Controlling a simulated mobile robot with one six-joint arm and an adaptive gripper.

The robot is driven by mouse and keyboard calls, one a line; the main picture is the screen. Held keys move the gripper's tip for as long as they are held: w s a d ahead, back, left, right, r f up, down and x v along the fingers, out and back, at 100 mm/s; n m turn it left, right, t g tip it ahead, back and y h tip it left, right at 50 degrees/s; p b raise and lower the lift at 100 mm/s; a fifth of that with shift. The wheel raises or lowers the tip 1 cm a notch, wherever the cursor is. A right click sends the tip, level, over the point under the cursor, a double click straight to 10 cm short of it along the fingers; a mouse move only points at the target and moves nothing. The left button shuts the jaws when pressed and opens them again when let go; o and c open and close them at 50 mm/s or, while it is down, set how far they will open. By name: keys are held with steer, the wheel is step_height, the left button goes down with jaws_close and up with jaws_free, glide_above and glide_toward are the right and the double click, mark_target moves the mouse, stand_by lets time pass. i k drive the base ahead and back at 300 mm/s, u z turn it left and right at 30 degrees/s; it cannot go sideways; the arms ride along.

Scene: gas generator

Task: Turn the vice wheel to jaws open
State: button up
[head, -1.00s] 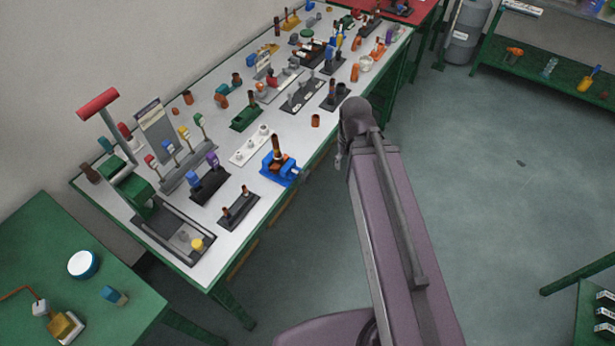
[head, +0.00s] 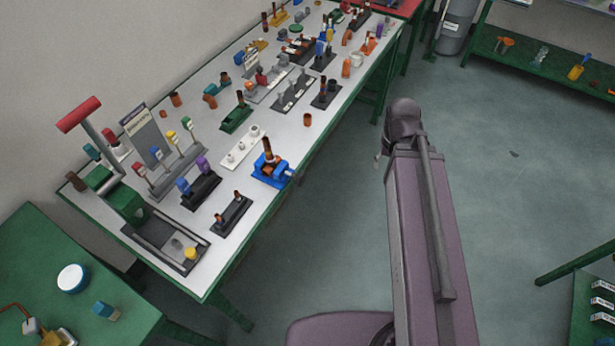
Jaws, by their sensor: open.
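A blue vice (head: 268,177) stands near the right-hand edge of the long bench in the head view. A dark brown upright piece stands on it, with a small orange-brown part at its side. Its wheel and jaw gap are too small to make out. My gripper (head: 379,152) shows only as a small grey sliver past the end of my purple arm, and the arm hides most of it. It is open, over the floor to the right of the bench, clear of the vice.
The long bench (head: 216,268) is crowded with small fixtures. A black base with two pegs (head: 231,214) and a white block (head: 242,148) stand near the vice. Open floor (head: 510,220) lies to the right. A green table (head: 40,250) stands at lower left.

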mark_target(299, 179)
steer(key=z, duration=0.1)
steer(key=k, duration=1.85)
steer(key=u, duration=0.4)
steer(key=i, duration=1)
steer(key=u, duration=0.05)
